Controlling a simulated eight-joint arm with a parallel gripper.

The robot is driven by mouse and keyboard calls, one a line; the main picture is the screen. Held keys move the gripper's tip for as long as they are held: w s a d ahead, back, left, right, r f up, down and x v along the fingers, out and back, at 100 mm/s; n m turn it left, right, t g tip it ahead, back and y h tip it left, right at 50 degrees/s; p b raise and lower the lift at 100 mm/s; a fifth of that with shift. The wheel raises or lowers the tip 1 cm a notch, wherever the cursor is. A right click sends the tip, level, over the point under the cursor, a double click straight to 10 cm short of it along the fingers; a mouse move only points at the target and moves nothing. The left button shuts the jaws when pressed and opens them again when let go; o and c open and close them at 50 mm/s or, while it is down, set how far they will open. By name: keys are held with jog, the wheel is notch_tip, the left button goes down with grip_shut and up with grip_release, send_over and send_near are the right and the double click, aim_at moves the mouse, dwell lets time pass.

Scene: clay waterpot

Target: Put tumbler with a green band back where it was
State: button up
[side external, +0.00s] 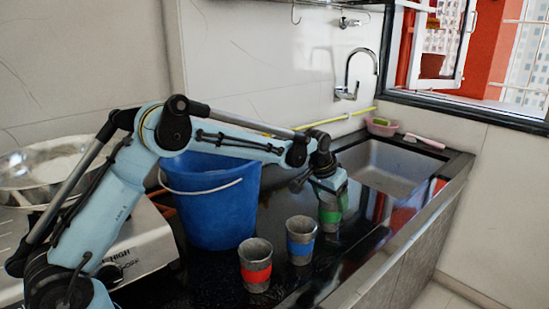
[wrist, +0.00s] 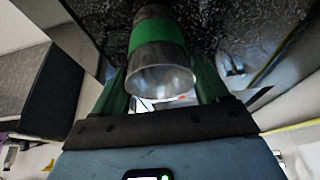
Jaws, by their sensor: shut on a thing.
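The tumbler with a green band (side external: 330,214) is a grey metal cup at the right end of the dark counter, near the sink. My gripper (side external: 331,188) points down over it and is shut on it. In the wrist view the tumbler (wrist: 160,74) sits between the two green fingers of my gripper (wrist: 162,88), with its round rim towards the camera. It looks about upright. I cannot tell whether its base touches the counter. The fingers hide part of its sides.
A tumbler with a blue band (side external: 300,246) and one with a red band (side external: 256,271) stand upright to the left, nearer the camera. A blue bucket (side external: 212,205) stands behind them. The sink (side external: 393,166) lies behind right. The counter's front edge (side external: 385,246) is close by.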

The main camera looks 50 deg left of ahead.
jog(key=o, duration=1.4)
jog(key=shift+r, duration=0.1)
jog(key=s+r, duration=1.1)
jog(key=r, duration=0.2)
jog(key=s+f+t, duration=0.1)
jog(key=s+f, duration=0.1)
jog(key=s, duration=0.4)
jog(key=s+f, duration=0.2)
jog(key=s, duration=0.4)
jog(key=s+f+t, duration=0.1)
jog(key=s+f, duration=0.1)
jog(key=s, duration=0.4)
jog(key=shift+s+d+t, duration=0.3)
jog(key=shift+s, duration=0.1)
